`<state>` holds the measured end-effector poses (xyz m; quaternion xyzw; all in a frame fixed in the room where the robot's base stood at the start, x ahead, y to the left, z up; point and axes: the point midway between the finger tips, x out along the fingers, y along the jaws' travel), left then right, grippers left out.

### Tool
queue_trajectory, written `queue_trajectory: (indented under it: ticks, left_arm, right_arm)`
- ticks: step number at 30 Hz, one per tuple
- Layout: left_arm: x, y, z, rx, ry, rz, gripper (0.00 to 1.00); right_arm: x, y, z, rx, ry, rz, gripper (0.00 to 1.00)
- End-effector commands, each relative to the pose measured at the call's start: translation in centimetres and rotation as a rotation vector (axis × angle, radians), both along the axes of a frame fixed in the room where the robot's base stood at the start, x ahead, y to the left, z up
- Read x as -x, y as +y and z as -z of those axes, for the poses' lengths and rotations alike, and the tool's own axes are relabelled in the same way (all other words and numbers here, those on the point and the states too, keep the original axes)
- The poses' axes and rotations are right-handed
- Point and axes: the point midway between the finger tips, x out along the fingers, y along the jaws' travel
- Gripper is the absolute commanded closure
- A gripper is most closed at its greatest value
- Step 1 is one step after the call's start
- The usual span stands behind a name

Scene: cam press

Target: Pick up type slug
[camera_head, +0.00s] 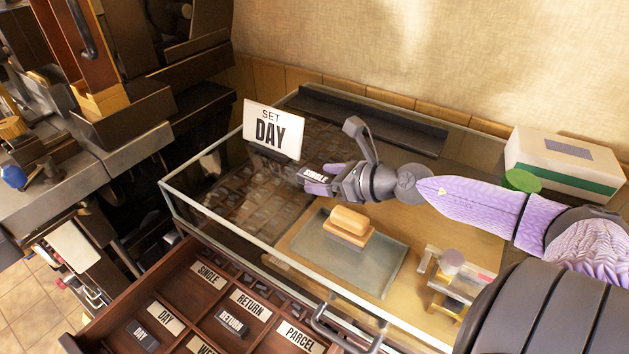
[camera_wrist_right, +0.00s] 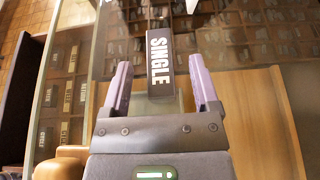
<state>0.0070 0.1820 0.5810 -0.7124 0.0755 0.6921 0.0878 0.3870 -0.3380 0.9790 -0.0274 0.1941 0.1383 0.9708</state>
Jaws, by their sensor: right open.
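A dark type slug (camera_wrist_right: 160,62) with white SINGLE lettering is in the right wrist view. It lies between the two purple fingers of my right gripper (camera_wrist_right: 160,88), which are open, with a visible gap on each side. In the head view my right gripper (camera_head: 320,175) is above the glass-topped counter, just below and right of the SET DAY sign (camera_head: 273,130). A small pale-lettered piece shows at its fingertips. What supports the slug is unclear. DAY (camera_head: 142,334) and RETURN (camera_head: 232,321) slugs lie in the compartmented drawer (camera_head: 180,243). My left gripper is not in view.
A wooden-handled block (camera_head: 349,224) sits on a grey mat (camera_head: 380,277) under the right forearm. A small metal fixture (camera_head: 452,275) stands right of it. A white and green box (camera_head: 565,160) is at the back right. Glass edges rim the counter.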

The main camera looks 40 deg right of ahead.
Motion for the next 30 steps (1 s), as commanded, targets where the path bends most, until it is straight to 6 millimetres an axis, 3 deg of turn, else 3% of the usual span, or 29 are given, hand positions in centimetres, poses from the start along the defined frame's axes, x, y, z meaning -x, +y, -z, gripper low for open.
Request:
queue_trajectory:
  ticks: [5, 13, 24, 30]
  left_arm:
    - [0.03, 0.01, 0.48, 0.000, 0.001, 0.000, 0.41]
    - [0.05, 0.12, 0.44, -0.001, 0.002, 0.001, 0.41]
    - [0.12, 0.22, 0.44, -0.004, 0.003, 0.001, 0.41]
    - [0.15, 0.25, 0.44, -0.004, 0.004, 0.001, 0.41]
  right_arm:
    - [-1.15, 0.29, 0.38, 0.002, -0.004, 0.000, 0.22]
    - [-1.26, 0.35, 0.39, 0.001, -0.001, 0.001, 0.22]
    - [-1.24, 0.36, 0.42, 0.001, -0.001, -0.001, 0.98]
    - [-1.23, 0.37, 0.42, 0.001, -0.001, -0.001, 1.00]
